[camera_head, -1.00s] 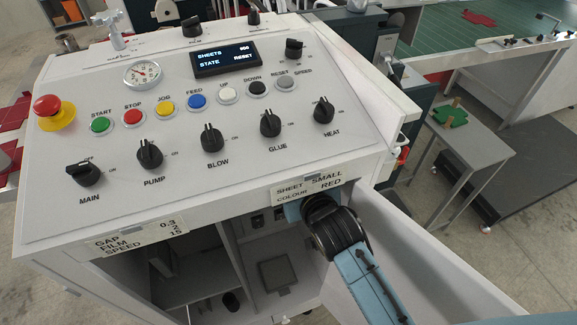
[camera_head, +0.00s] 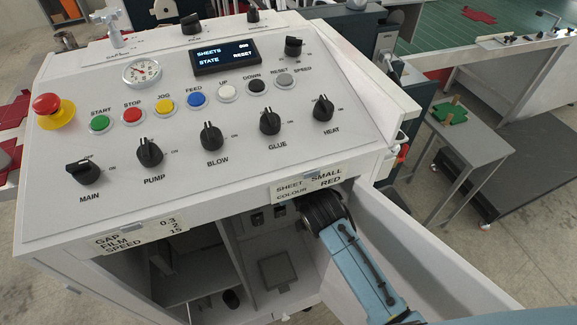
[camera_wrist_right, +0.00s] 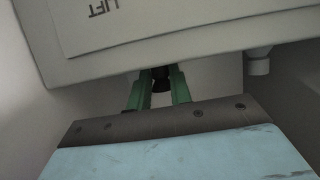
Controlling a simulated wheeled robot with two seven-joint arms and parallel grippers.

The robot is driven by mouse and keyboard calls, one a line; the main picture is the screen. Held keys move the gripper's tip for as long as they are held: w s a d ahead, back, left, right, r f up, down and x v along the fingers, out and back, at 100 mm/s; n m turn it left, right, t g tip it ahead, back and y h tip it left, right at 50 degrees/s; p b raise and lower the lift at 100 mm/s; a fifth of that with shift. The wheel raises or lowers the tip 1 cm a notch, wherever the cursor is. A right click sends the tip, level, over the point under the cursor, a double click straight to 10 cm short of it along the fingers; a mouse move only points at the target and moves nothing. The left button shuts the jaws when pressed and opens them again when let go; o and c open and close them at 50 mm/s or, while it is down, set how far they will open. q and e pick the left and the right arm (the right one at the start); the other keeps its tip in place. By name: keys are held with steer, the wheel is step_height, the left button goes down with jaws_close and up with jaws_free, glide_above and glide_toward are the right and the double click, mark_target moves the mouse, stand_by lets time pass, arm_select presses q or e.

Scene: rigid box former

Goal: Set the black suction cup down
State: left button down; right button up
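In the right wrist view my right gripper (camera_wrist_right: 160,88) shows two green fingers on either side of a small dark piece, the black suction cup (camera_wrist_right: 160,78). The fingers appear closed on it; its lower part is hidden. A pale panel marked LIFT (camera_wrist_right: 150,25) is just beyond. In the head view my right arm reaches into the open cabinet under the console, and its gripper and the cup are hidden there. My left gripper is in neither view.
The control console (camera_head: 60,215) with knobs and buttons stands above the cabinet. Its open door (camera_head: 400,235) is right of my arm. A grey side table (camera_head: 470,145) stands at right.

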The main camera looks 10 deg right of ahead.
steer(key=o, duration=0.4)
steer(key=shift+c, duration=0.2)
steer(key=shift+r, duration=0.1)
steer(key=shift+r, duration=0.25)
steer(key=v, duration=1.2)
steer(key=shift+f, duration=0.15)
